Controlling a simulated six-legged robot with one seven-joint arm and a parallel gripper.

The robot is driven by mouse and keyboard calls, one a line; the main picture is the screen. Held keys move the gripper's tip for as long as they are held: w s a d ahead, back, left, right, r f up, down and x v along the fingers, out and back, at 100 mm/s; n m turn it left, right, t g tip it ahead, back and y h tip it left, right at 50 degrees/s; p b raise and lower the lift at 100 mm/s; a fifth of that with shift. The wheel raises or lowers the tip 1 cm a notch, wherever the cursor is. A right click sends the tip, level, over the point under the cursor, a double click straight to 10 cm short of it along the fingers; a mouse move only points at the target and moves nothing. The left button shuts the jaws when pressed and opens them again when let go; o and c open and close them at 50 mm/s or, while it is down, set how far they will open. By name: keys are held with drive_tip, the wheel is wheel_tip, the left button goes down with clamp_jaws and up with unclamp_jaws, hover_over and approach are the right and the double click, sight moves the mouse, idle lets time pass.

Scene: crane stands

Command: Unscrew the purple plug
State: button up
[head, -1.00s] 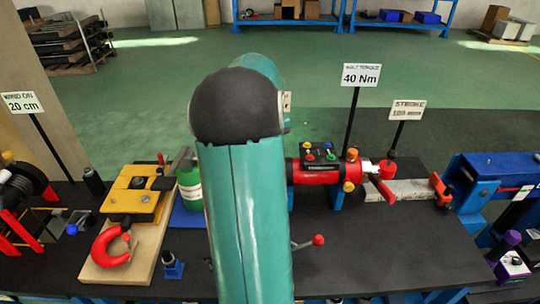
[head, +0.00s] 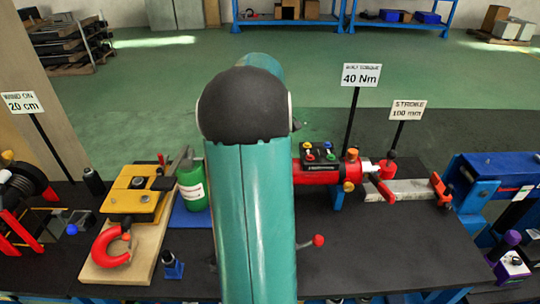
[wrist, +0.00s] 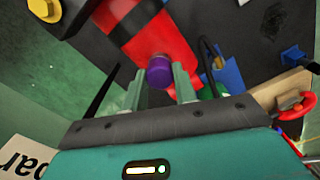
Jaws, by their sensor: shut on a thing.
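The purple plug (wrist: 158,71) shows in the wrist view at the near end of a red cylinder (wrist: 155,42). My gripper (wrist: 160,83) has one finger on each side of the plug and is shut on it. The plug sits at the cylinder's end; I cannot tell how far its thread is in. In the head view the red cylinder (head: 322,171) lies on the black bench. My arm hides its left end, the plug and my gripper there.
A green bottle (head: 192,186) and a yellow clamp on a board with a red hook (head: 111,245) stand left of my arm. A red-knobbed lever (head: 318,241) is just right of it. A blue press (head: 490,178) stands far right.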

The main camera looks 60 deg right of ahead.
drive_tip(key=shift+r, duration=0.1)
drive_tip(key=o, duration=1.1)
drive_tip(key=shift+c, duration=0.6)
